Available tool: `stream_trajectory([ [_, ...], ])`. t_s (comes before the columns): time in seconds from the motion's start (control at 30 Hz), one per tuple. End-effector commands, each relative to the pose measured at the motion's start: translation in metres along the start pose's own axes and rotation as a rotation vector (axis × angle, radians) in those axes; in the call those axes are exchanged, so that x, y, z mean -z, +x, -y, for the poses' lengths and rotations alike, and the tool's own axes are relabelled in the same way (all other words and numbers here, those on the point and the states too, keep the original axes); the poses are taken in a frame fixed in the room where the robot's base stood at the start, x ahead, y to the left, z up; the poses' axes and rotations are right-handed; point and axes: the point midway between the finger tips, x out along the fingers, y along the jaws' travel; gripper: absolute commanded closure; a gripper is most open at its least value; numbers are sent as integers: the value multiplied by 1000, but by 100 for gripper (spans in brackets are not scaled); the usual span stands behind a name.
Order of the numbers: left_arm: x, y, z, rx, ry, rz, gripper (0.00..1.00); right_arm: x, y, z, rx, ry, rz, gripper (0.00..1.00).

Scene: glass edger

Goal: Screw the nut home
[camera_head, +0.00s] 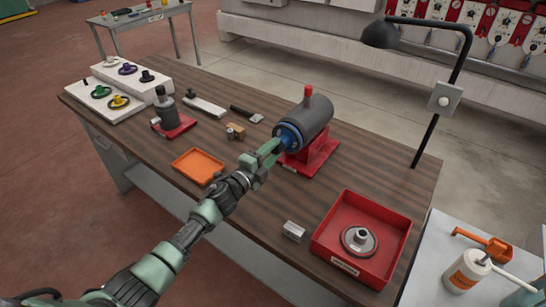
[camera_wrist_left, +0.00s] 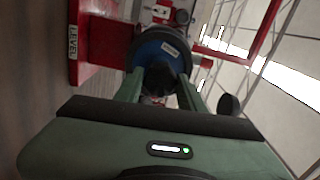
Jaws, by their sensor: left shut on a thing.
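A grey cylindrical spindle unit (camera_head: 310,118) stands on a red base (camera_head: 318,158) on the wooden bench, with a red knob on top. A blue disc (camera_head: 289,136) sits on its near-left end; in the left wrist view the blue disc (camera_wrist_left: 152,48) bears a white label. My left gripper (camera_head: 277,148) is at this end, fingers pointing at the disc's centre. In the wrist view my left gripper (camera_wrist_left: 161,88) is shut on a dark part, seemingly the nut (camera_wrist_left: 158,76), in front of the disc. The nut's threads are hidden. My right gripper is out of view.
An orange tray (camera_head: 198,166) lies left of my left arm. A red bin (camera_head: 333,244) holding a round metal flange (camera_head: 360,240) is at the right, beside a small metal block (camera_head: 294,231). A black lamp (camera_head: 445,95) stands at the right edge.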

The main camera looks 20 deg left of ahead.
Motion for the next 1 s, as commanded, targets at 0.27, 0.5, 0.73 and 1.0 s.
stream_trajectory([
  [0.27, -2, 0, -4, 5, 702, 1, 100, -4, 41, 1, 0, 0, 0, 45],
  [0.5, -1, 1, 1, 6, 1517, 2, 100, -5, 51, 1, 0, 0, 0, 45],
  [0.73, -1, 2, 2, 5, 1864, 3, 100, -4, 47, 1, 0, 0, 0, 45],
  [1.0, -1, 2, 2, 5, 1863, 4, 47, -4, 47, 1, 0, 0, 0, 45],
])
